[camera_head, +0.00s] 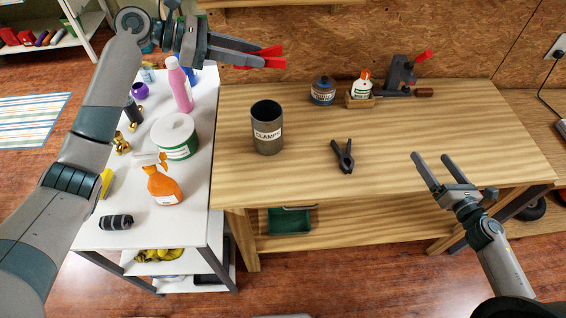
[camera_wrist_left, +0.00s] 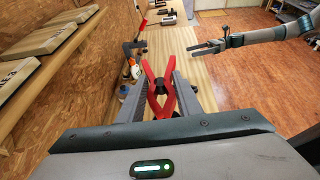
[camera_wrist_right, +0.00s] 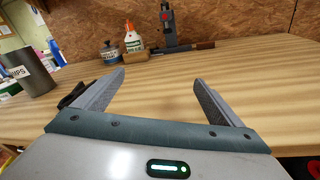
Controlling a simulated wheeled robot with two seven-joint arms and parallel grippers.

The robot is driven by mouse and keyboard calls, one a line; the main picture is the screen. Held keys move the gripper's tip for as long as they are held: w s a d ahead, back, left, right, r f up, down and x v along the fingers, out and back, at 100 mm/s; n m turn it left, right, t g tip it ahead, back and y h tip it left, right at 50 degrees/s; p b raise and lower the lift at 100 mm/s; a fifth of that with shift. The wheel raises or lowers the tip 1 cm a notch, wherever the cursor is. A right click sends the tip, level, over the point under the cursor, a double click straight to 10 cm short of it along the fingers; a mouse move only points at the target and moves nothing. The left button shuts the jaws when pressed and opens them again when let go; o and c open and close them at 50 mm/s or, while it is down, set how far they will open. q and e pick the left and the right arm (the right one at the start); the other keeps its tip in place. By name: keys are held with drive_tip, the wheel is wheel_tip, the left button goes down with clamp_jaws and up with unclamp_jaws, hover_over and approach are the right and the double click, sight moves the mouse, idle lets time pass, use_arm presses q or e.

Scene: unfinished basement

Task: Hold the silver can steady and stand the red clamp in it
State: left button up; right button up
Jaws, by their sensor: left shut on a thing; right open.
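The silver can (camera_head: 267,131) is a dark grey metal cylinder with a "CLAMPS" label, standing upright and open-topped on the wooden bench. It also shows at the left edge of the right wrist view (camera_wrist_right: 30,72). My left gripper (camera_head: 262,59) is shut on the red clamp (camera_head: 270,52), above and behind the can. The red clamp also shows between the fingers in the left wrist view (camera_wrist_left: 160,88). My right gripper (camera_head: 430,166) is open and empty, right of the can over the bench's front part. The can's inside bottom is hidden.
A black clamp (camera_head: 343,156) lies on the bench right of the can. A blue jar (camera_head: 323,91), a glue bottle (camera_head: 362,85) and a grey tool with a red handle (camera_head: 402,74) stand at the back. A white cart (camera_head: 205,145) with bottles and a tub stands at left.

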drive_tip(key=w+a+r+n+t+y, duration=0.1)
drive_tip(key=a+r+n, duration=0.1)
drive_tip(key=a, duration=1.3)
drive_tip(key=w+a+r+n+y, duration=0.1)
drive_tip(key=a+r+n+y, duration=0.15)
drive_tip(key=a, duration=1.15)
drive_tip(key=h, duration=0.2)
approach(272, 138)
drive_tip(key=shift+w+n+y, duration=0.25)
drive_tip(key=shift+w, duration=0.05)
drive_tip(key=shift+w, duration=0.15)
drive_tip(key=x, duration=1.1)
drive_tip(key=shift+w+a+f, duration=0.1)
drive_tip(key=shift+w, duration=0.25)
drive_tip(key=c, duration=1.1)
